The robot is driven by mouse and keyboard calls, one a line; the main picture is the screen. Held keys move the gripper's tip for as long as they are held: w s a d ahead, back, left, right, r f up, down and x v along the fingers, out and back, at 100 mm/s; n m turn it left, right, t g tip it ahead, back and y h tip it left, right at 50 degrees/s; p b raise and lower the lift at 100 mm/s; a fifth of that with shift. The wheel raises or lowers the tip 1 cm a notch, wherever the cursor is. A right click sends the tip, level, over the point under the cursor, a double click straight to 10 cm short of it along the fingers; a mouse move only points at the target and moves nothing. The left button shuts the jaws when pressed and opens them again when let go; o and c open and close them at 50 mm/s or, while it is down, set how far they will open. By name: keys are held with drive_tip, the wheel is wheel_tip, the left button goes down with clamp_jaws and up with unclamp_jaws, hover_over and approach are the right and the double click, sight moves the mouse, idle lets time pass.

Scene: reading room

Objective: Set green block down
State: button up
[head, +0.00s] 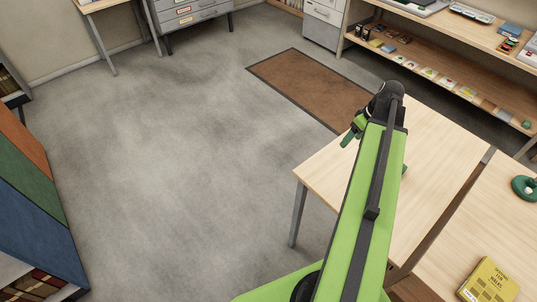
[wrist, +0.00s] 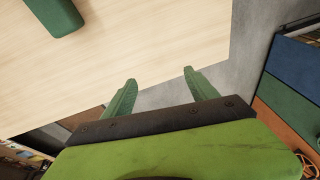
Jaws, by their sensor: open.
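The green block (wrist: 54,14) lies on the pale wooden table (wrist: 120,45), at the top left of the wrist view and cut off by the picture's edge. In the head view the arm hides most of it; only a small green bit (head: 404,170) shows beside the arm, over the table (head: 440,150). My gripper (wrist: 160,80) is open, with nothing between its two green fingers. It is apart from the block, near the table's edge. In the head view my gripper (head: 350,134) is by the table's far left corner.
A second table at the right carries a green ring (head: 525,188) and a yellow book (head: 489,281). A shelf unit (head: 470,60) with small items stands at the back right. A brown mat (head: 310,85) lies on the floor. A bookcase (head: 35,205) stands left; the floor between is clear.

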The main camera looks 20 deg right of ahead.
drive_tip(key=w+a+m+g+h, duration=0.1)
drive_tip(key=w+a, duration=0.2)
drive_tip(key=a, duration=1.6)
drive_tip(key=w+a+m+g+h, duration=0.1)
drive_tip(key=w+a, duration=0.2)
drive_tip(key=a, duration=1.7)
drive_tip(key=shift+w+f, duration=0.25)
drive_tip(key=shift+f, duration=0.15)
drive_tip(key=shift+o, duration=0.4)
drive_tip(key=shift+a, duration=0.2)
